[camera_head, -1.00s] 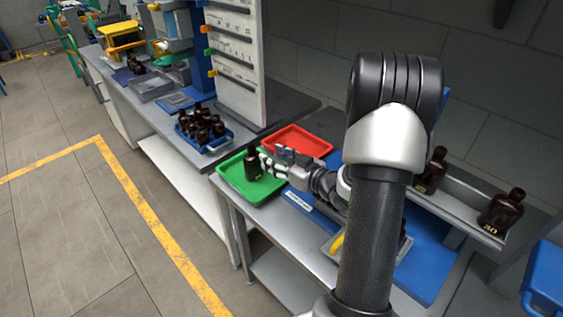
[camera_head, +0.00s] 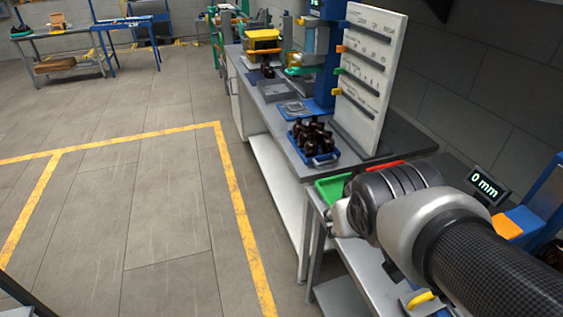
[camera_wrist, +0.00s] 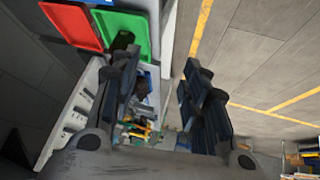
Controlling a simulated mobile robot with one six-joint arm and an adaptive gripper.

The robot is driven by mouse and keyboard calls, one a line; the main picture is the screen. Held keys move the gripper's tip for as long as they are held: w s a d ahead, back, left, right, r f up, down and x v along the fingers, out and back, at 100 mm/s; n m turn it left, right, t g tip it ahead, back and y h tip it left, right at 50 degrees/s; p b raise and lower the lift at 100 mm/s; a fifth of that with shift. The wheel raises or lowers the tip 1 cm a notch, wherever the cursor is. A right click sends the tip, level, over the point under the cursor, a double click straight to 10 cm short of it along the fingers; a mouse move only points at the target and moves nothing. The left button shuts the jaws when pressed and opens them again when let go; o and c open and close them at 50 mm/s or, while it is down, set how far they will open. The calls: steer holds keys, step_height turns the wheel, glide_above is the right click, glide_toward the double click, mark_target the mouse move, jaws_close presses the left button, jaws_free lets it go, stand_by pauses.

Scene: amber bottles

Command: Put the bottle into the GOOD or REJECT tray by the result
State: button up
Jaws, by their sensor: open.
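The dark bottle (camera_wrist: 122,41) is in the green tray (camera_wrist: 137,22) in the wrist view, partly hidden by a finger. The red tray (camera_wrist: 72,22) lies beside the green one. In the head view only a corner of the green tray (camera_head: 328,190) and a strip of the red tray (camera_head: 383,166) show past my arm; the bottle is hidden there. My gripper (camera_wrist: 162,60) is open in the wrist view, with nothing between its fingers and apart from the bottle.
A blue crate of several amber bottles (camera_head: 314,142) stands on the back bench, beside a white board (camera_head: 367,75) with coloured tabs. A display reading 0 mm (camera_head: 487,184) is at the right. Open floor with yellow lines (camera_head: 237,190) lies to the left.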

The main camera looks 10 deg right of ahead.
steer(key=s+a+g+y, duration=0.2)
steer(key=s+a, duration=0.5)
steer(key=s, duration=0.3)
steer(key=shift+a+f+n, duration=0.25)
steer(key=shift+f+n, duration=0.15)
steer(key=shift+s, duration=0.1)
